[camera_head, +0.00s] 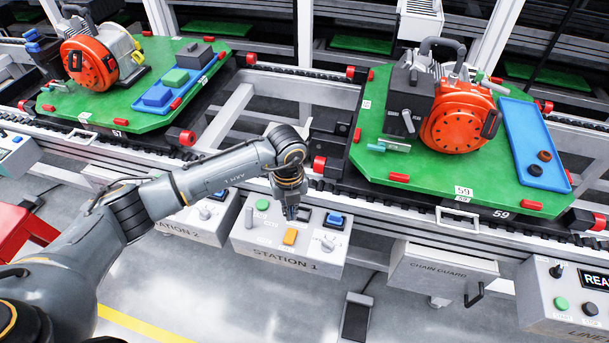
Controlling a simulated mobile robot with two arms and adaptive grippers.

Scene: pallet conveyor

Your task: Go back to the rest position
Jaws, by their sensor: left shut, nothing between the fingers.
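My left gripper (291,212) is shut and empty. It points down over the Station 1 control box (250,239), above its top panel between the green button and the blue button; whether it touches the panel I cannot tell. My left arm (205,180) reaches in from the lower left. The panel carries a green button (262,205), an orange button (290,237), a blue button (334,219) and a grey selector knob (328,241). My right gripper does not show.
Green pallet 59 (400,171) bears an orange machine (459,118) and a blue tray (527,120). Green pallet 57 (80,112) stands left on the conveyor. A Station 2 box (205,221), a chain guard (438,266) and a line panel (545,318) line the front edge.

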